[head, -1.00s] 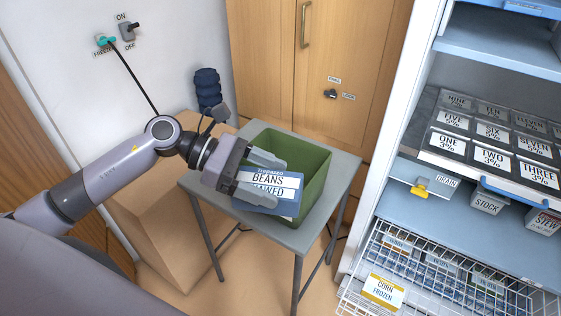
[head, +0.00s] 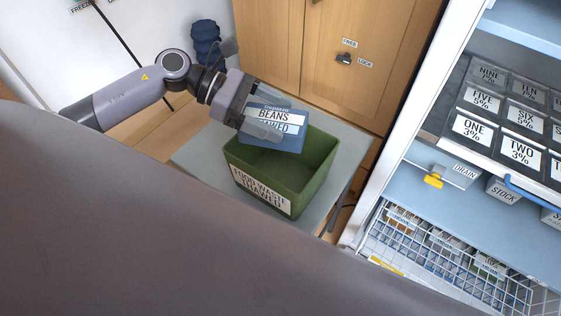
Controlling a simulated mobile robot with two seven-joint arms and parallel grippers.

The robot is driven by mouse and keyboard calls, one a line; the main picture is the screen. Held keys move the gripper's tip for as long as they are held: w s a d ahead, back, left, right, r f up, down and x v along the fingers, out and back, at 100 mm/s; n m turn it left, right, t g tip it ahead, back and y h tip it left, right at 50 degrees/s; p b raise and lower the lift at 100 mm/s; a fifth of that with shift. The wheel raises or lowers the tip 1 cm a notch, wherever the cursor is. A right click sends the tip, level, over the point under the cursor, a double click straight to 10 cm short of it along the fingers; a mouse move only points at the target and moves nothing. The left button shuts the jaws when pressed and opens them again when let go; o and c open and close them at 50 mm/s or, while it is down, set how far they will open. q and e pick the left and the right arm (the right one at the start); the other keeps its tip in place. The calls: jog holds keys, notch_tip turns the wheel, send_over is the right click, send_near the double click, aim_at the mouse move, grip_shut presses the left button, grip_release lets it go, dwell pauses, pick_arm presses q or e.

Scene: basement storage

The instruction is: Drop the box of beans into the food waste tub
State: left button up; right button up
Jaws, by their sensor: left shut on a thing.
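The box of beans (head: 290,143) is a blue box with a white label reading "BEANS" and a partly covered second line. My left gripper (head: 272,115) is shut on it, one finger lying across the label. The box is over the back left part of the food waste tub (head: 318,170); whether it touches the rim I cannot tell. The tub is green, open at the top, and labelled "FOOD WASTE THAWED" on its front. Its visible inside looks empty. My right gripper is not in view.
The tub stands on a small grey table (head: 203,158). On the right is an open freezer with labelled trays (head: 520,152), a yellow-handled drain (head: 433,180) and a wire basket (head: 440,262) of boxes. A wooden cabinet (head: 385,60) stands behind. A large part of my body covers the lower left.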

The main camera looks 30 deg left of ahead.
pick_arm(q)
jog(key=shift+f+b, duration=0.95)
jog(key=shift+f, duration=1.45)
jog(key=o, duration=1.2)
jog(key=shift+c, duration=0.2)
jog(key=b+v, duration=0.1)
jog(key=v, duration=0.5)
jog(key=shift+a+f+b, duration=0.1)
jog(key=shift+a+b, duration=0.05)
jog(key=shift+b, duration=0.2)
jog(key=shift+s+a+r, duration=0.15)
jog(key=shift+a+r, duration=0.15)
jog(key=shift+a, duration=0.05)
